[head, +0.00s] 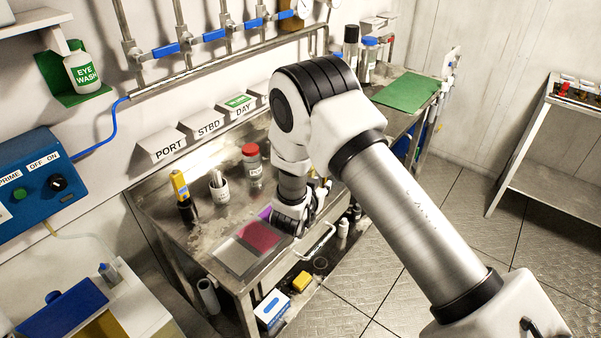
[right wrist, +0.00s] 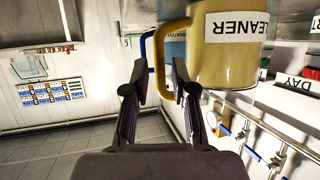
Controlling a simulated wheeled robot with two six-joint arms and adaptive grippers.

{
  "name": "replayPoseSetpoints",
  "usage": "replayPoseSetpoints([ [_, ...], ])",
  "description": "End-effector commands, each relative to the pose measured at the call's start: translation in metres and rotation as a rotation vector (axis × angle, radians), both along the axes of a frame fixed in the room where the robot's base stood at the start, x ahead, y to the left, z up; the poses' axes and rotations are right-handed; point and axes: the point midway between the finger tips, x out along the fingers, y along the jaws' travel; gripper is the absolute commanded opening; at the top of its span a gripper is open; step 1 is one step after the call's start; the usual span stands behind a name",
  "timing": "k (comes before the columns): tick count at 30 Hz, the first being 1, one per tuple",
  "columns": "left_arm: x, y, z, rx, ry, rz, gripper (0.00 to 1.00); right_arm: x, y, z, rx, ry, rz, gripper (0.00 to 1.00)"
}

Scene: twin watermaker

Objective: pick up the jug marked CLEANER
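The jug marked CLEANER (right wrist: 225,62) is tan-yellow with a white label and shows upside down at the top of the right wrist view. Its yellow handle (right wrist: 160,62) faces the fingers. My right gripper (right wrist: 159,78) is open, its fingertips to either side of the handle's line; I cannot tell whether the handle is fully between them. In the head view my right gripper (head: 298,218) is low over the bench, partly hidden by its own wrist. I cannot make out the jug there. My left gripper is not in view.
A blue-handled jug (right wrist: 173,52) stands behind the cleaner jug. A green mat (head: 407,92) lies at the far end.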

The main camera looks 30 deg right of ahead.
Motion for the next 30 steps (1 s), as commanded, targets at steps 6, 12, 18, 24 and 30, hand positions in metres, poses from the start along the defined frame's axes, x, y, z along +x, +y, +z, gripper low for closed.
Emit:
replayPoseSetpoints([
  [6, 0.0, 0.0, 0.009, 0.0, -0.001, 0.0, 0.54, 0.014, -0.018, -0.009, 0.0, 0.002, -0.001, 0.26],
  [12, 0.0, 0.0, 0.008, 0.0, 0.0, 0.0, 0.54, 0.014, -0.018, -0.009, 0.0, 0.002, 0.001, 0.08],
  [18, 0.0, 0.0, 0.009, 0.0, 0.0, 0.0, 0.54, 0.014, -0.017, -0.008, -0.001, -0.001, 0.001, 0.0],
  [24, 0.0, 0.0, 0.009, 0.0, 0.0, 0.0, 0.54, 0.014, -0.017, -0.008, -0.001, -0.001, 0.0, 0.0],
  [30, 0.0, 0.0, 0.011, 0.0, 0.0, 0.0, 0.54, 0.014, -0.018, -0.005, -0.001, 0.001, 0.0, 0.0],
])
